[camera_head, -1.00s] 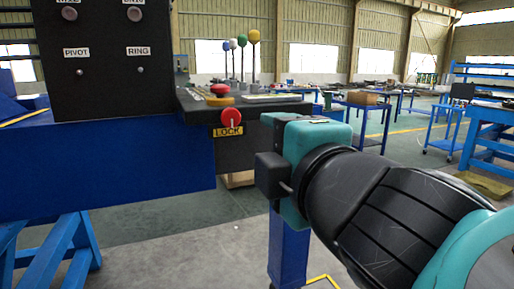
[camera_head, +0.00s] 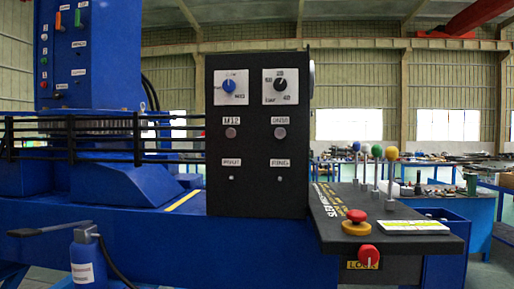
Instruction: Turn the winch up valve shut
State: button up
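A blue upright panel (camera_head: 100,70) at the upper left carries small handles, among them an orange one (camera_head: 59,20) and a green one (camera_head: 79,18) that both stand vertical. Small labels sit below them and I cannot read them surely. A column of small buttons or lamps (camera_head: 43,66) runs down the panel's left side. I cannot tell surely which handle is the winch up valve. My gripper is not in view.
A black control box (camera_head: 258,190) with two dials stands in the middle. The black console (camera_head: 400,240) at right holds coloured levers, a red emergency button (camera_head: 355,217) and a red LOCK knob (camera_head: 368,255). A blue hand pump (camera_head: 87,255) and black railing (camera_head: 60,140) lie below the panel.

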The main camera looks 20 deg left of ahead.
aim_at(77, 25)
jog(key=u, duration=2.55)
jog(key=i, duration=1.1)
jog(key=u, duration=0.55)
jog(key=i, duration=1)
jog(key=z, duration=0.35)
